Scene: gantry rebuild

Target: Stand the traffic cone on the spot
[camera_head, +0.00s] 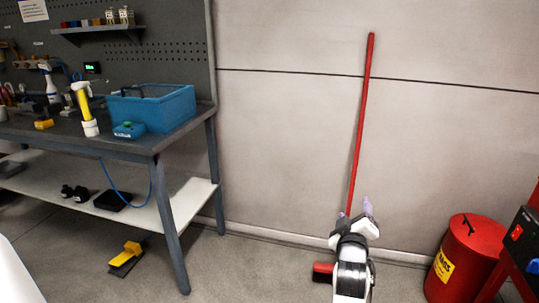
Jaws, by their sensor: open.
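No traffic cone and no marked spot can be made out in the head view. My gripper (355,211) is at the lower middle of the picture, in front of the wall, with its pale purple fingertips apart. It is open, and nothing shows between the fingers. My arm hides part of the floor below it.
A red-handled broom (361,120) leans on the wall behind my gripper. A red bin (468,258) stands at right, beside a red machine (520,240). A workbench (150,142) with a blue crate (152,108) fills the left. A yellow pedal (126,257) lies below it.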

